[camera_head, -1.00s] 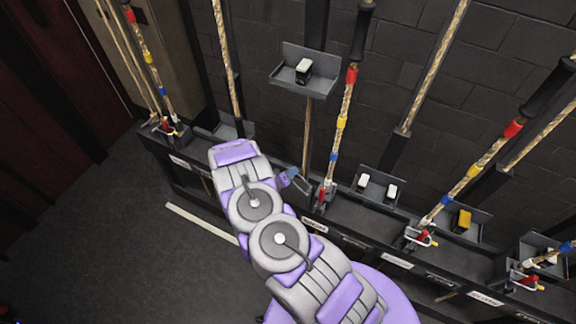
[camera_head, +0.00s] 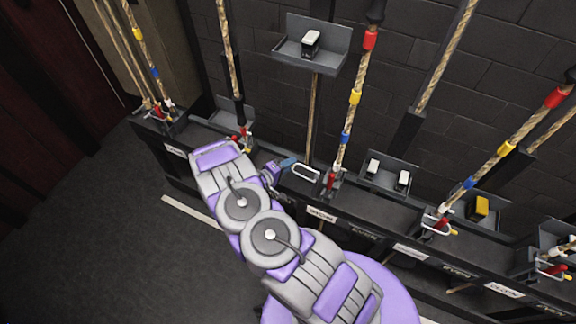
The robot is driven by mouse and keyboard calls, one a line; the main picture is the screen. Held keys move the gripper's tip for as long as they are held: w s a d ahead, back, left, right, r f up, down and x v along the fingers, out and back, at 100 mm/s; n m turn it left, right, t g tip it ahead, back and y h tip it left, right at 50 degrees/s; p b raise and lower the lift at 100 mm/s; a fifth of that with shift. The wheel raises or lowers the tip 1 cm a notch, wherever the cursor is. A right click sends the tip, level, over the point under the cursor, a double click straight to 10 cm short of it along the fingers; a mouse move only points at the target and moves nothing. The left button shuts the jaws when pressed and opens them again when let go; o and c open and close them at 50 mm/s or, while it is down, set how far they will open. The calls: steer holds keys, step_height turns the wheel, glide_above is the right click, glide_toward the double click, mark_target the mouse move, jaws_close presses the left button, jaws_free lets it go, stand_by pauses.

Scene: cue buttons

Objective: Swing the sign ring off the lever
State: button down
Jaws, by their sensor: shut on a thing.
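My gripper (camera_head: 289,165), with blue fingertips, is shut on the left end of the white sign ring (camera_head: 306,172). The lever stands on the rail below the rope with red, yellow and blue bands (camera_head: 349,110). The ring's right end is close to the lever. I cannot tell whether it is still around the lever or clear of it. My arm's purple and grey links hide part of the rail to the left.
Other roped levers with white rings stand along the rail, such as one at right (camera_head: 440,222) and one at left (camera_head: 161,112). A grey shelf with a button (camera_head: 311,44) hangs above. Smaller button boxes (camera_head: 388,173) sit right. Open floor (camera_head: 110,240) lies left.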

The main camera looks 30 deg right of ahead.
steer(key=shift+f, duration=0.15)
steer(key=c, duration=1.1)
jaws_free()
steer(key=shift+w, duration=0.1)
steer(key=shift+c, duration=0.2)
steer(key=v, duration=1.7)
steer(key=shift+a, duration=0.2)
